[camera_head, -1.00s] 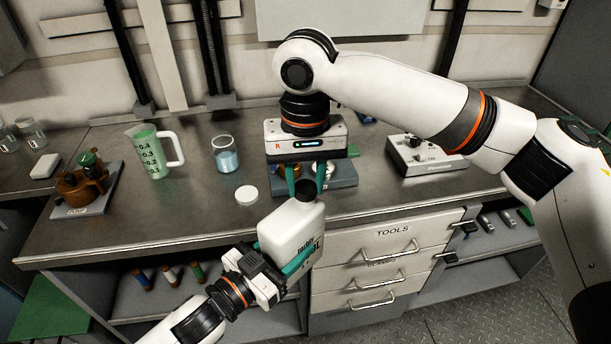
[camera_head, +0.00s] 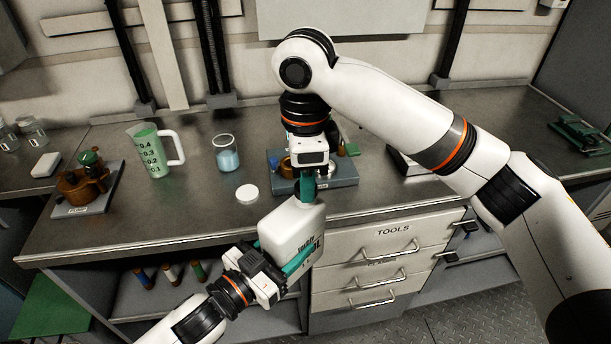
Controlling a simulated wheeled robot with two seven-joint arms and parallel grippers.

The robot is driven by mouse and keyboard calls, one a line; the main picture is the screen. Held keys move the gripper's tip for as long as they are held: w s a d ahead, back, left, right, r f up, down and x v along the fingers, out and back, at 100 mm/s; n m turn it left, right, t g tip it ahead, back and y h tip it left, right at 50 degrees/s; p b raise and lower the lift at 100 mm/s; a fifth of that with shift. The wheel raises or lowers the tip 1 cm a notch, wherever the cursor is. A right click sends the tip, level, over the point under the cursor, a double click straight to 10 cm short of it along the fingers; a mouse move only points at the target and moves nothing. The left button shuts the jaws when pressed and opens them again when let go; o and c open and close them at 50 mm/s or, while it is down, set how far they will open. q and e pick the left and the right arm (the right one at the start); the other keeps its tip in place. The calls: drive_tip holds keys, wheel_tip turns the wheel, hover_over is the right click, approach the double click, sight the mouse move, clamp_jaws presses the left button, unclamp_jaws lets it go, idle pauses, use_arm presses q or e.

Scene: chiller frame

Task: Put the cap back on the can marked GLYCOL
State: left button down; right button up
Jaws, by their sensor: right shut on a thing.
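The white can (camera_head: 288,230) is held up in front of the counter edge. Its dark lettering is partly covered, and only an end letter or two reads clearly. My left gripper (camera_head: 283,262) is shut on the can's lower body, with teal fingers along its sides. My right gripper (camera_head: 308,190) comes down from above at the can's neck, its teal fingers seen edge-on. It is shut at the black cap, which is now almost wholly hidden by the fingers. I cannot tell how the cap sits on the neck.
On the counter are a white round lid (camera_head: 247,194), a beaker of blue liquid (camera_head: 225,154), a green-filled jug (camera_head: 154,153) and a brown pump (camera_head: 85,182). A grey-blue tray (camera_head: 343,176) lies behind the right gripper. Drawers (camera_head: 390,250) are below.

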drive_tip(key=o, duration=0.9)
drive_tip(key=shift+o, duration=0.2)
drive_tip(key=shift+r, duration=2.3)
drive_tip(key=shift+c, duration=0.4)
